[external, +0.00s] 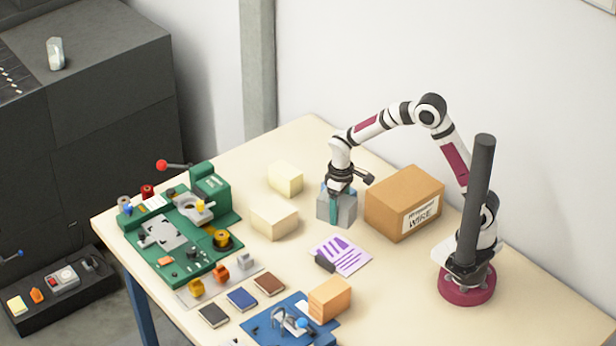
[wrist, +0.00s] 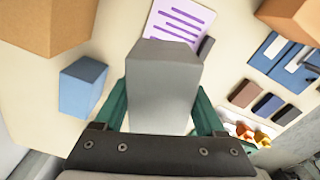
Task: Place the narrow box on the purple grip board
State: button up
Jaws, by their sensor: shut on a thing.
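A narrow grey box (external: 348,212) is between the fingers of my gripper (external: 335,207), which is shut on it. In the wrist view the grey box (wrist: 160,85) fills the middle, with a teal finger on each side. The external view does not clearly show whether it touches the table. The purple grip board (external: 349,258), pale with purple stripes, lies flat on the table in front of the gripper. It also shows beyond the box in the wrist view (wrist: 180,22). A small dark block (external: 325,262) is at the board's left edge.
A blue box (wrist: 83,87) stands close beside the held box. A large cardboard box (external: 392,207) is just right of the gripper. Two cream boxes (external: 285,178) (external: 274,220) are to the left.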

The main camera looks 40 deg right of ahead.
aim_at(343, 220)
jog(key=s, duration=0.1)
jog(key=s+a, duration=0.1)
jog(key=s, duration=0.1)
jog(key=shift+s+a+f, duration=0.15)
jog(key=shift+a+f, duration=0.15)
jog(key=shift+a, duration=0.05)
notch_tip(343, 220, down, 10)
jog(key=shift+s+r, duration=0.1)
jog(key=shift+r, duration=0.1)
jog(key=o, duration=1.5)
jog(key=shift+f+n, duration=0.1)
jog(key=shift+n, duration=0.2)
notch_tip(343, 220, up, 12)
jog(key=shift+r, duration=0.2)
jog(key=s+d+r+m, duration=0.2)
jog(key=s+d+m, duration=0.1)
jog(key=s+d, duration=0.2)
jog(key=s+d+r+m+y, duration=0.1)
jog(key=s+d+r+m, duration=0.2)
jog(key=s+d, duration=0.2)
jog(key=s+d+r+m, duration=0.3)
jog(key=s+d+m, duration=0.1)
jog(key=s, duration=0.5)
jog(key=shift+s+d+y, duration=0.3)
jog(key=shift+d+y, duration=0.1)
jog(key=shift+d, duration=0.15)
